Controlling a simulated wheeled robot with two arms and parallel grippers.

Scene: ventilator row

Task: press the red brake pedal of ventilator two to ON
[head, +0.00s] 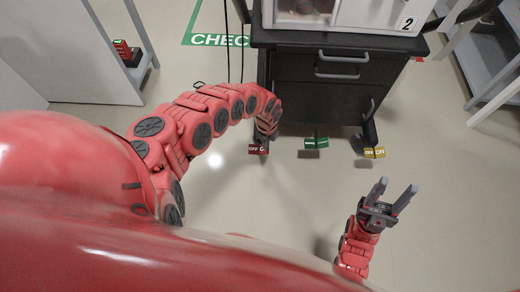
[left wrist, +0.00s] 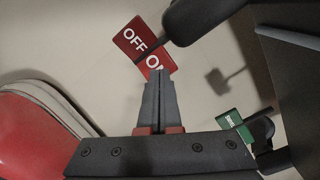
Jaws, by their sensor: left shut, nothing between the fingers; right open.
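The red brake pedal (head: 253,150) sits low at the front left of ventilator two's dark cart (head: 336,68). In the left wrist view the pedal (left wrist: 130,40) shows OFF at upper left and ON, partly covered, at lower right. My left gripper (head: 263,140) is shut and empty, right at the pedal. In the left wrist view its fingertips (left wrist: 158,74) overlap the ON half. I cannot tell whether they touch it, nor which way the pedal tilts. My right gripper (head: 397,186) is open and empty, over the floor at the right.
A green pedal (head: 316,143) and a yellow OFF/ON pedal (head: 374,153) lie to the right along the cart's front. The green one also shows in the left wrist view (left wrist: 232,124). Other carts stand at far left and right. The floor in front is clear.

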